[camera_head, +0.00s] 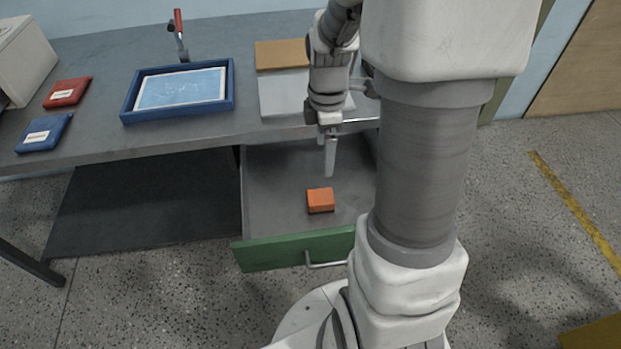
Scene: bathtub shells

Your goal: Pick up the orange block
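The orange block (320,200) lies in an open drawer with a green front (297,248). It rests on the grey drawer bottom, near the front panel. My gripper (330,172) points down above the drawer, above the block in the picture and apart from it. One finger shows clearly, and nothing is seen held. The other finger is not clearly visible, so the opening between them cannot be made out. My arm hides the right end of the drawer front.
The grey table (105,100) stands above and behind the drawer. On it are a blue tray (127,108), a red packet (68,92), a blue packet (43,132), a red-handled tool (179,35) and a brown-and-white box (283,55). The drawer bottom around the block is clear.

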